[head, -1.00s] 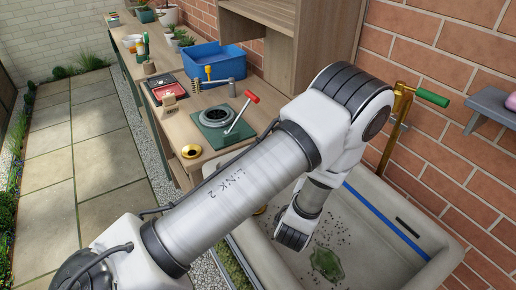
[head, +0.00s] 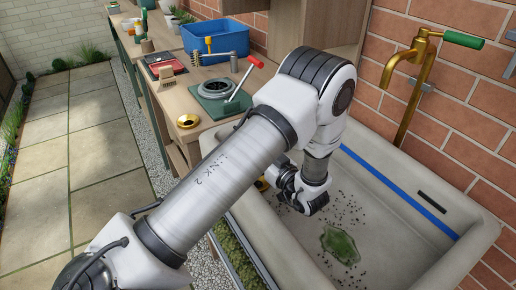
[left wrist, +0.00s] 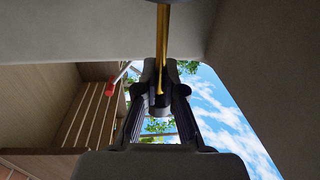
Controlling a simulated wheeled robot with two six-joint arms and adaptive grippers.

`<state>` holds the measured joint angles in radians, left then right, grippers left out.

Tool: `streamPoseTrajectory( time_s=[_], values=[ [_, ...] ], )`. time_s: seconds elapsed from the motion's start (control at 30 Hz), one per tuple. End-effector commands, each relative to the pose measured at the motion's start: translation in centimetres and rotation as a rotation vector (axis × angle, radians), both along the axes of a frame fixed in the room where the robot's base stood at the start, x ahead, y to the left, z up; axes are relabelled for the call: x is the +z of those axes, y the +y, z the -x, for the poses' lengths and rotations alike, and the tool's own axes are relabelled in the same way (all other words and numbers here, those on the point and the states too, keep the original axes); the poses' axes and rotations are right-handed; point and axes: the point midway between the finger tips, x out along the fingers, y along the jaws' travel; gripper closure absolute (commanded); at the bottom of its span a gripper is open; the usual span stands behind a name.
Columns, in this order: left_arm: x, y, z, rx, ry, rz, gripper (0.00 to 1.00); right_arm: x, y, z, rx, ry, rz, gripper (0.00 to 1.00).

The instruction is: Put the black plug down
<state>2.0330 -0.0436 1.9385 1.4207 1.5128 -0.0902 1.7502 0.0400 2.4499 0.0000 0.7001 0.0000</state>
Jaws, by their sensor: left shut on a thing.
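My left gripper (head: 303,193) is low inside the stone sink (head: 268,228), near its left wall; its fingertips are hidden in the head view. In the left wrist view my left gripper (left wrist: 160,98) is shut on a small dark thing, which I take for the black plug (left wrist: 160,76). Its shape is hard to make out between the dark fingers. A thin brass-coloured upright thing (left wrist: 162,45) lines up with it in that view; I cannot tell whether it touches. My right gripper is not in view.
A green patch (head: 340,246) and scattered dark grit lie on the sink floor. A brass tap (head: 413,90) rises behind the sink.

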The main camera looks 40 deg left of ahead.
Motion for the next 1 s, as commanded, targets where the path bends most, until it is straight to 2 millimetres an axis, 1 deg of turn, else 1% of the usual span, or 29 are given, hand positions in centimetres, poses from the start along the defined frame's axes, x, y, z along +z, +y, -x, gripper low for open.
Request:
streamPoseTrajectory(
  time_s=[0.03, 0.1, 0.33, 0.7, 0.8, 0.9, 1.0],
  values=[
    [-1.1, 0.0, 0.0, 0.000, 0.002, 0.000, 1.00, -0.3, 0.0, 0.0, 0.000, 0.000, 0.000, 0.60],
    [-1.9, 0.0, 0.0, 0.000, 0.001, -0.001, 1.00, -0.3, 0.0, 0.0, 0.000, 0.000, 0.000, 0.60],
    [-1.9, 0.0, 0.0, -0.001, 0.000, -0.001, 1.00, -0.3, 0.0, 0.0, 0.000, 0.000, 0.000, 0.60],
    [-3.1, 0.0, 0.0, -0.001, 0.000, -0.001, 1.00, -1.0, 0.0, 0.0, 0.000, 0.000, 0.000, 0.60],
    [-3.0, 0.0, 0.0, -0.001, 0.000, 0.000, 1.00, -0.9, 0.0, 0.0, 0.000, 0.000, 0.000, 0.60],
    [-3.1, 0.0, 0.0, -0.001, 0.001, 0.000, 0.68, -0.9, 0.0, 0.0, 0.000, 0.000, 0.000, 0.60],
    [-3.1, 0.0, 0.0, -0.001, 0.001, 0.000, 0.68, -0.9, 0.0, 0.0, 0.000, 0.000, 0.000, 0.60]
  ],
)
